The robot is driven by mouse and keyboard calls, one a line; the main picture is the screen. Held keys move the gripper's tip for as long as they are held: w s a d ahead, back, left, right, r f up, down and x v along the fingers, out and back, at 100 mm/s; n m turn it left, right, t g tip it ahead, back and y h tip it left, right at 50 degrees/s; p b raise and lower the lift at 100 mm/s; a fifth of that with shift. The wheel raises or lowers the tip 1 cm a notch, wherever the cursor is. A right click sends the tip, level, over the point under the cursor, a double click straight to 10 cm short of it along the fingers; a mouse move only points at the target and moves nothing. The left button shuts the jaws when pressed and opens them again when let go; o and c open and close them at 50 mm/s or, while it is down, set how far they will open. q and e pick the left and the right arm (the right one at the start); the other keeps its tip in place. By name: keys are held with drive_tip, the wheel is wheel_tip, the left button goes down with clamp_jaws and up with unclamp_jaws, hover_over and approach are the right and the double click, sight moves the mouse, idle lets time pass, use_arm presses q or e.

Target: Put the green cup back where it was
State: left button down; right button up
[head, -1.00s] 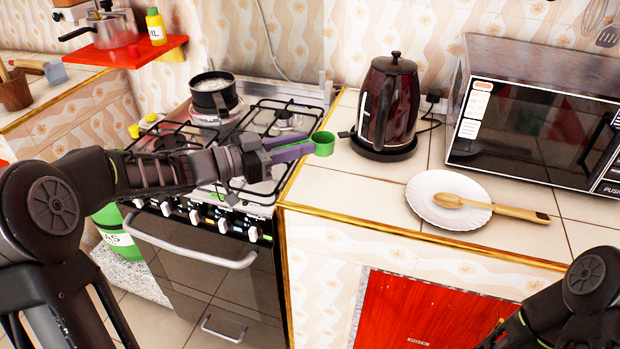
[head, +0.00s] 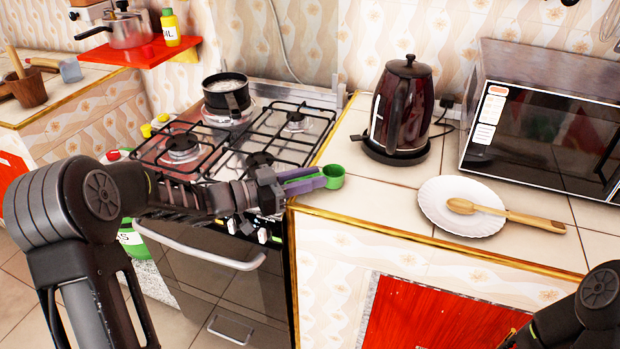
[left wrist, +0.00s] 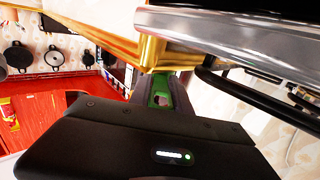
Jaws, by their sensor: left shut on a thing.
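The green cup (head: 334,178) is at the tip of my left gripper (head: 312,184), near the left edge of the tiled counter beside the stove. My left gripper is shut on the cup. In the left wrist view, green shows between the fingers (left wrist: 160,95), close to the counter's gold edge. I cannot tell whether the cup touches the counter. My right arm shows at the lower right of the head view, but its gripper is out of view.
The stove (head: 230,150) with a dark pot (head: 226,92) is left of the counter. A dark kettle (head: 402,105) stands behind the cup. A white plate (head: 450,215) with a wooden spoon (head: 500,213) and a microwave (head: 540,130) are to the right. Tiles between cup and plate are clear.

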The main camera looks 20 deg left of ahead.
use_arm(q)
drive_tip(key=shift+f, duration=0.1)
drive_tip(key=c, duration=1.2)
unclamp_jaws()
drive_tip(key=shift+r, duration=0.2)
drive_tip(key=v, duration=1.2)
